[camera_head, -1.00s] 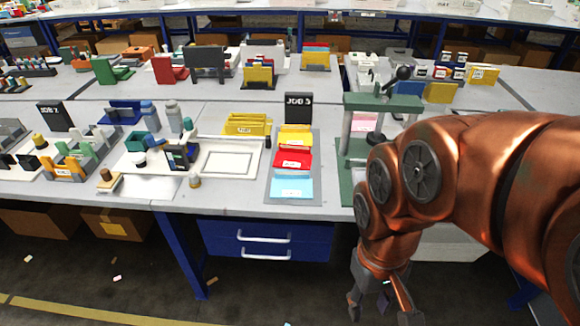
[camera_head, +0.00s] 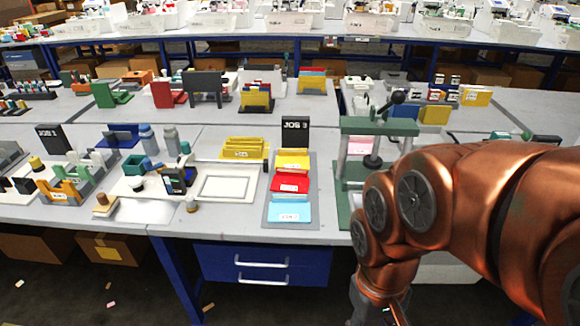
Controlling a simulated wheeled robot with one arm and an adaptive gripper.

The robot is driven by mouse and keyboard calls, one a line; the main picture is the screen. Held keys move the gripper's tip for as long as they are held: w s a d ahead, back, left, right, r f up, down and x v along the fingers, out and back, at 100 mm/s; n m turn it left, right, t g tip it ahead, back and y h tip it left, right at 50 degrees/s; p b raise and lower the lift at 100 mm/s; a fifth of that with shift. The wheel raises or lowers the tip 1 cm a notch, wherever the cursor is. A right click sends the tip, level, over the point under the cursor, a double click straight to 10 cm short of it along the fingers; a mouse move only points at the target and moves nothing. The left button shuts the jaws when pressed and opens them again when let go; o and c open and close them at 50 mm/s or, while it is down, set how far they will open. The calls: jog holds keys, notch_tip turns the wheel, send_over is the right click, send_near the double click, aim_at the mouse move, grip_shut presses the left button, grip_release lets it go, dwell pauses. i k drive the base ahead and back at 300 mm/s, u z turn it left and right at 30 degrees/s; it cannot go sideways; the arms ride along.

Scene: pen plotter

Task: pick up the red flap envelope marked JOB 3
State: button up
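The red flap envelope (camera_head: 289,183) lies on a grey tray (camera_head: 312,186) near the front of the table. A yellow envelope (camera_head: 293,160) is behind it and a light blue envelope (camera_head: 289,213) is in front. The red one has a small white label that I cannot read. A black sign reading JOB 3 (camera_head: 295,132) stands at the back of the tray. My gripper (camera_head: 380,316) is low at the bottom edge, in front of the table and right of the tray. Its fingers are spread with nothing seen between them, and their tips are cut off.
A green press (camera_head: 378,127) stands right of the tray, behind my arm. Left are a white framed board (camera_head: 228,189), yellow holders (camera_head: 243,149) and bottles (camera_head: 171,138). A blue drawer unit (camera_head: 264,265) hangs below the table edge.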

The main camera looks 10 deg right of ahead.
aim_at(288, 180)
jog(key=k, duration=0.6)
jog(key=u, duration=0.6)
jog(key=i, duration=0.5)
jog(key=u, duration=0.65)
jog(key=i, duration=1.5)
jog(key=z, duration=1.25)
jog(key=i, duration=0.35)
jog(key=z, duration=0.4)
